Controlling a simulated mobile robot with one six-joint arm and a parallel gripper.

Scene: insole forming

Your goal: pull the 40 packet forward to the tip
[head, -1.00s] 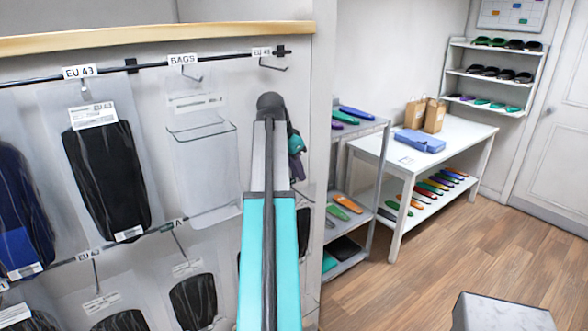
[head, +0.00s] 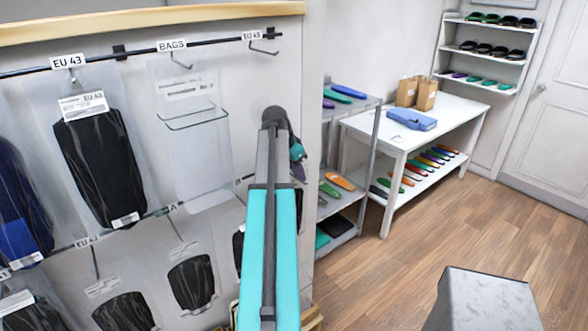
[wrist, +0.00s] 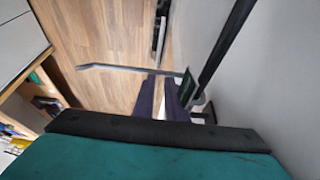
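My gripper (wrist: 163,100) shows in the wrist view as two dark fingers with a narrow gap between them, and I see no packet in it. A bare metal hook (wrist: 130,68) crosses just beyond the fingertips, with a dark green tag (wrist: 190,87) at its rail end. In the head view my arm hides most of the gripper. No label reading 40 is legible, so I cannot tell which packet is the 40. A dark packet under EU 43 (head: 98,165) hangs at the upper left. Lower packets (head: 190,283) hang on a second rail, partly behind my arm.
An empty clear holder (head: 195,125) hangs under BAGS. The EU 45 hook (head: 264,51) looks bare. A grey shelf (head: 350,103) and a white table (head: 450,125) with insoles stand to the right. A grey block (head: 485,295) stands at the lower right. Wood floor is clear between.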

